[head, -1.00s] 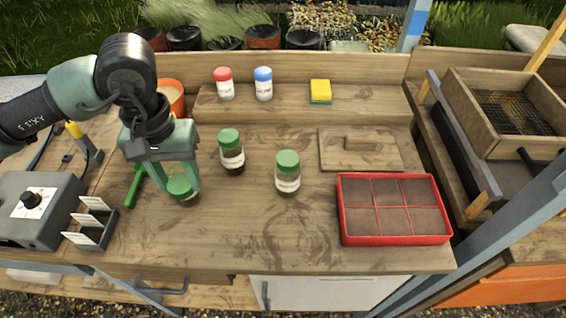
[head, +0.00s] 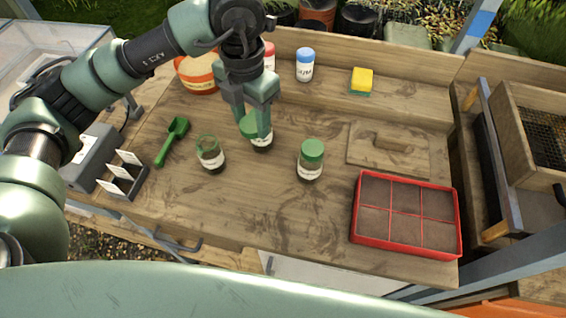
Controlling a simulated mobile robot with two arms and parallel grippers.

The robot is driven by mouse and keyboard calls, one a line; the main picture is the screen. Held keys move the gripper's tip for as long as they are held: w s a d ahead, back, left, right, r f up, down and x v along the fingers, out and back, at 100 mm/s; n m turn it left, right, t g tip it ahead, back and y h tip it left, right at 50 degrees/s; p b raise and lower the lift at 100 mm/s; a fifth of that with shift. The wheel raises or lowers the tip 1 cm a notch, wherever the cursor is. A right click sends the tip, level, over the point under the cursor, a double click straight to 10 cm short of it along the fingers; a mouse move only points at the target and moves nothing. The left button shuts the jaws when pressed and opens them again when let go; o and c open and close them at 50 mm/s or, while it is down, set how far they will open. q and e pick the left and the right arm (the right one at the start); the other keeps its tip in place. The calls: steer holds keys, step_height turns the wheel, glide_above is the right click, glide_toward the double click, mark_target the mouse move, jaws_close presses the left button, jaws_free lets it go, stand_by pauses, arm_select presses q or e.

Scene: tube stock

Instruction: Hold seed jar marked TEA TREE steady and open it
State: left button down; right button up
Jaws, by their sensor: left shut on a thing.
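Three seed jars stand on the bench; their labels are too small to read, so I cannot tell which is TEA TREE. The left jar (head: 210,158) is upright and shows a pale glass rim with no bright green lid. The middle jar (head: 262,144) is partly hidden by my left gripper (head: 254,122). The gripper points down, shut on a green lid (head: 249,126) at the middle jar's top; I cannot tell if this lid sits on that jar. The right jar (head: 310,162) is upright with its green lid on. My right gripper is not in view.
A green scoop (head: 172,142) and a card rack (head: 122,174) lie at the left. A red seed tray (head: 357,226) and a wooden board (head: 412,158) are at the right. A blue-capped bottle (head: 305,66) and a sponge (head: 361,80) stand on the back shelf. The front middle is clear.

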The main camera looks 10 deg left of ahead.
arm_select(q)
steer(key=n, duration=0.4)
steer(key=d+n, duration=0.1)
steer(key=n, duration=0.1)
steer(key=shift+w+r+p, duration=0.2)
steer(key=shift+r+p, duration=0.1)
steer(key=shift+p, duration=0.05)
steer(key=n, duration=0.3)
steer(key=shift+w+d, duration=0.1)
steer(key=shift+d, duration=0.1)
steer(key=n, duration=0.3)
steer(key=n+p, duration=0.1)
steer(key=shift+w+d+r+n, duration=0.2)
steer(key=shift+d+n, duration=0.1)
steer(key=shift+n, duration=0.1)
steer(key=n, duration=0.4)
steer(key=p, duration=0.1)
glide_above(269, 174)
step_height(269, 174, down, 15)
steer(key=shift+s+f, duration=0.1)
steer(key=shift+f, duration=0.05)
step_height(269, 174, down, 4)
steer(key=shift+f+p, duration=0.1)
steer(key=shift+p, duration=0.45)
steer(key=shift+f, duration=0.3)
steer(key=shift+f, duration=0.1)
